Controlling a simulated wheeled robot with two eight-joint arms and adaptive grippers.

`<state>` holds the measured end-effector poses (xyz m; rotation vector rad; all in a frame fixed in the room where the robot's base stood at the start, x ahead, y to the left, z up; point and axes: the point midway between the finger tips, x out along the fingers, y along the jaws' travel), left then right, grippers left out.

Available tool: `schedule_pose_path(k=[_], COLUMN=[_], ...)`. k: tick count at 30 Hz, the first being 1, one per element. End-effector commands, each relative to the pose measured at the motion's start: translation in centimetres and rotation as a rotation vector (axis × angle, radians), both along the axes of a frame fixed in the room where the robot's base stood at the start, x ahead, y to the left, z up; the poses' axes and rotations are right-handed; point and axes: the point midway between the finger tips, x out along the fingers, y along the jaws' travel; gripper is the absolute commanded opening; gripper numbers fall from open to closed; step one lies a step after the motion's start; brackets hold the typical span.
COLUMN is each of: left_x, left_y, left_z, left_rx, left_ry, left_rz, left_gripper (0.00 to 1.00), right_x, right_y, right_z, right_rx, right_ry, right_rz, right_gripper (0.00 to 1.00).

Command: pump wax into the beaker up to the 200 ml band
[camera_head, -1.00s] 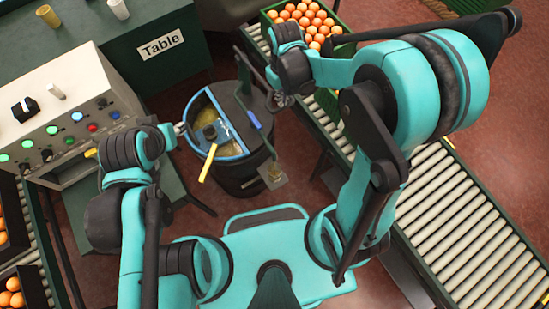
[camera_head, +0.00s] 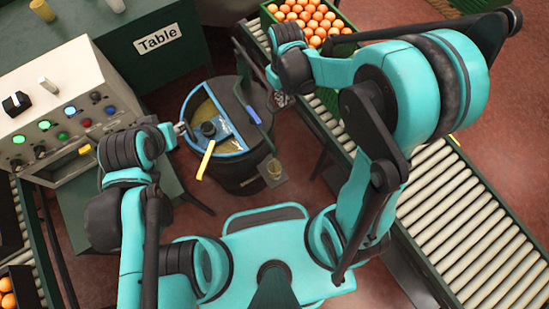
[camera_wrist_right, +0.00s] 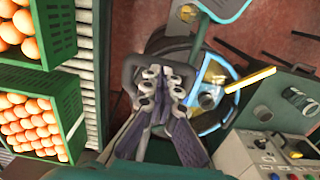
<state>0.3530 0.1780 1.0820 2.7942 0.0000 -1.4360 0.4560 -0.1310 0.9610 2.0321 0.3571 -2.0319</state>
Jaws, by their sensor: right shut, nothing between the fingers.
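A dark round wax vat (camera_head: 240,172) with a blue rim and yellow wax inside stands in the middle of the head view. In the wrist view the right gripper (camera_wrist_right: 160,85) is shut and empty. My left gripper (camera_head: 184,129) is beside the vat's left rim; its opening is unclear.
A yellow handle (camera_head: 206,160) sticks out over the vat's front. A control panel (camera_head: 62,112) with lit buttons stands at the left. A roller conveyor (camera_head: 450,217) runs along the right, with a green crate of oranges (camera_head: 340,17) at the back. A table (camera_head: 185,55) stands behind.

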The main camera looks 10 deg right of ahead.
Motion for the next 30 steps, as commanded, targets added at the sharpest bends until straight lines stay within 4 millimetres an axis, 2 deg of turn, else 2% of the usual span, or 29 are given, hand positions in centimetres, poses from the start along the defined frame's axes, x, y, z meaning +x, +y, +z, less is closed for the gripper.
schedule_pose_path(k=[1,9,13,17,30], left_x=[0.0,0.0,0.0,0.0,0.0], left_y=[0.0,0.0,0.0,0.0,0.0], left_z=[1.6,5.8,7.4,7.8,7.6], left_rx=[0.0,0.0,0.0,0.0,0.0], left_ry=[0.0,0.0,0.0,0.0,0.0], left_rz=[0.0,0.0,0.0,0.0,0.0], left_gripper=[0.36,0.36,0.36,0.36,0.36], right_x=[0.0,0.0,0.0,0.0,0.0], right_y=[0.0,0.0,0.0,0.0,0.0], right_z=[1.8,7.5,9.6,10.3,10.1], right_rx=[0.0,0.0,0.0,0.0,0.0], right_ry=[0.0,0.0,0.0,0.0,0.0], right_rz=[0.0,0.0,0.0,0.0,0.0], right_gripper=[0.0,0.0,0.0,0.0,0.0])
